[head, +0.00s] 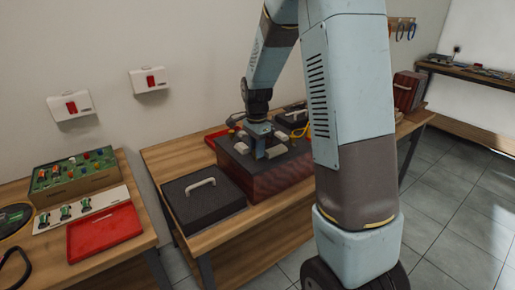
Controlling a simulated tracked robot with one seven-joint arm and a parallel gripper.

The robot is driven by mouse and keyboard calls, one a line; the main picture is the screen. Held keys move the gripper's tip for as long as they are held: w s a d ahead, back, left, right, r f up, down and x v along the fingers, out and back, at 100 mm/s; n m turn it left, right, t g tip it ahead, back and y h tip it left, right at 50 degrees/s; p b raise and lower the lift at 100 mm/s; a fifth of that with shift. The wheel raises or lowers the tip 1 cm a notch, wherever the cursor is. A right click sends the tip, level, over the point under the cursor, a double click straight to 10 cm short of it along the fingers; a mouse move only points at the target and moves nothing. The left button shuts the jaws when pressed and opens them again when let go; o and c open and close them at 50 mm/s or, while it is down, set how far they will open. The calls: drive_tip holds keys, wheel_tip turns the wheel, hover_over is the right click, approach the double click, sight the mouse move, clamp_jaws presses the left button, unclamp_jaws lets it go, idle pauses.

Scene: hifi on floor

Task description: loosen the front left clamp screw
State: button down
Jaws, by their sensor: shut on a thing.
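A dark red box (283,178) with a dark top stands on the middle bench. Several pale clamp blocks sit on its top, including one at the left (241,148) and one at the right front (276,150). My gripper (262,152) points down among these blocks, low over the top of the box. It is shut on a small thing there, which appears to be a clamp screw. The screw itself is hidden or too small to make out, so I cannot tell how far it is turned.
A black case with a pale handle (203,203) lies left of the box. A red tray (104,232) and a green board with knobs (73,172) are on the left bench. A yellow item (306,130) lies behind the box. My arm hides part of the bench's right side.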

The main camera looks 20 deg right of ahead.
drive_tip(key=shift+w+a+r, duration=0.1)
drive_tip(key=shift+w, duration=0.05)
drive_tip(key=n, duration=0.5)
drive_tip(key=shift+a+n, duration=0.1)
drive_tip(key=shift+n, duration=0.3)
drive_tip(key=n, duration=0.5)
drive_tip(key=shift+w+n, duration=0.1)
drive_tip(key=shift+n, duration=0.2)
drive_tip(key=n, duration=1)
drive_tip(key=shift+n, duration=0.3)
drive_tip(key=c, duration=0.9)
unclamp_jaws()
